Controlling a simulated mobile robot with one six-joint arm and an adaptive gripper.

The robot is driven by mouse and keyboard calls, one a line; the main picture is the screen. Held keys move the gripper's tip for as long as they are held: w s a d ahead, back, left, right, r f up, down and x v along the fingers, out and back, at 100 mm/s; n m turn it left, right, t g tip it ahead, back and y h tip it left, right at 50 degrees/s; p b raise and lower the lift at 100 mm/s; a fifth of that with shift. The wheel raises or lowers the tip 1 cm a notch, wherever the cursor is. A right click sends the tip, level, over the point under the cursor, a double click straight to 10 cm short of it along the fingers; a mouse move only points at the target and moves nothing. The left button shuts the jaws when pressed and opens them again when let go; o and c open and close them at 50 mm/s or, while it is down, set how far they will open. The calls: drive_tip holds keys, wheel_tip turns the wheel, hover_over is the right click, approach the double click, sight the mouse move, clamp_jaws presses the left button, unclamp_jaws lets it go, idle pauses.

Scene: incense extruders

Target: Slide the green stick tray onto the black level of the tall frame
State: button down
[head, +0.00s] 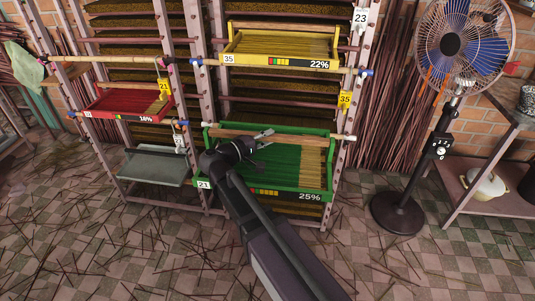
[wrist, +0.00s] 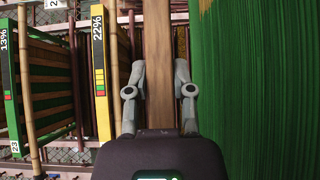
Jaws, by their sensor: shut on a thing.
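The green stick tray (head: 225,168) is low at the tall frame (head: 349,105), marked 21 and 25%. It holds green sticks, with tan ones at its right. A wooden bar (head: 305,142) spans it. My gripper (head: 266,134) is shut on this bar, also seen in the wrist view (wrist: 158,40), where my gripper's fingers (wrist: 159,78) flank it and green sticks (wrist: 250,90) fill the right. The tray overlaps the frame's lower opening; I cannot tell whether it rests on a rail. I cannot make out which level is black.
A yellow tray (head: 281,62) marked 22% sits higher in the tall frame. A red tray (head: 128,117) and a grey tray (head: 152,168) are in the left rack. A fan (head: 397,212) and a shelf stand right. Loose sticks litter the tiled floor.

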sight(268, 147)
drive_tip(key=shift+w+f+b, duration=0.1)
drive_tip(key=shift+f+b, duration=0.6)
drive_tip(key=shift+f, duration=0.4)
drive_tip(key=shift+w, duration=0.15)
